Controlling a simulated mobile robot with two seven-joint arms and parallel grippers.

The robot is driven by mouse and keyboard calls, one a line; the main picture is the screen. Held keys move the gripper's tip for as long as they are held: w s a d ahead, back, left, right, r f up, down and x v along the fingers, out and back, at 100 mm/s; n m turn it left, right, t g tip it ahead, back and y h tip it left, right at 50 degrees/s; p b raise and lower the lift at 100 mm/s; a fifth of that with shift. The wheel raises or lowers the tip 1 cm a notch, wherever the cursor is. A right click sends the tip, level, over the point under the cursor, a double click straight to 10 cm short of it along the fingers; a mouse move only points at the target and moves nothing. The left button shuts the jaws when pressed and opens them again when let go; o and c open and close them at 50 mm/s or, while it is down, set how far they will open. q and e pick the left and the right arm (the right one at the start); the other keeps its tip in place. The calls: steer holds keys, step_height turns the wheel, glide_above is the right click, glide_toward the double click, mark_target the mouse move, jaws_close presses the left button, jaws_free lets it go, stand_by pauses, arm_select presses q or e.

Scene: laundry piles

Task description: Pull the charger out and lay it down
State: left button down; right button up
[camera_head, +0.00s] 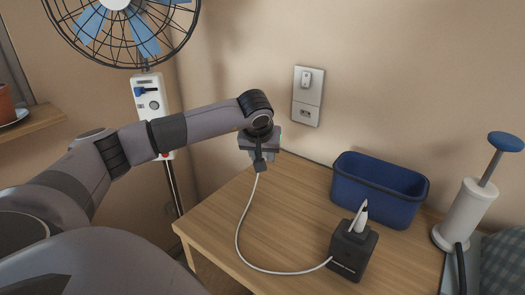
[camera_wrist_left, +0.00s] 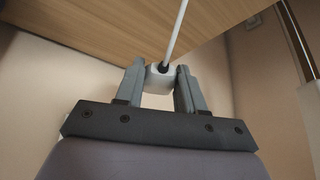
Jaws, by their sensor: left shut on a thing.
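The charger (camera_wrist_left: 158,82) is a small white block with a dark collar where its white cable (camera_wrist_left: 176,35) leaves it. My left gripper (camera_head: 262,157) is shut on it, with one finger on each side in the left wrist view. In the head view the gripper hides most of the charger. It is held by the far left part of the wooden table (camera_head: 225,222), apart from the wall socket (camera_head: 306,112) up to its right. The cable hangs down, curves over the table and runs to a black box (camera_head: 352,255). My right gripper is not in view.
A blue bin (camera_head: 375,200) stands at the back of the table, with the black box in front of it. A white cylinder with a blue-topped rod (camera_head: 468,210) stands at the right. A fan (camera_head: 118,30) is at the upper left. The table's left half is mostly clear.

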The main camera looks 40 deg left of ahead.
arm_select(q)
step_height(320, 180, down, 4)
steer(key=shift+f+b, duration=0.25)
steer(key=shift+b, duration=0.95)
steer(key=shift+f, duration=0.4)
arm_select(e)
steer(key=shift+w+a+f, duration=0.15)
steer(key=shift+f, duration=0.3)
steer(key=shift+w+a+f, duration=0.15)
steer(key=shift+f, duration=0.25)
arm_select(q)
steer(key=c, duration=0.6)
jaws_free()
steer(key=shift+v, duration=3.6)
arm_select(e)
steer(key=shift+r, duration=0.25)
arm_select(q)
steer(key=shift+r, duration=0.1)
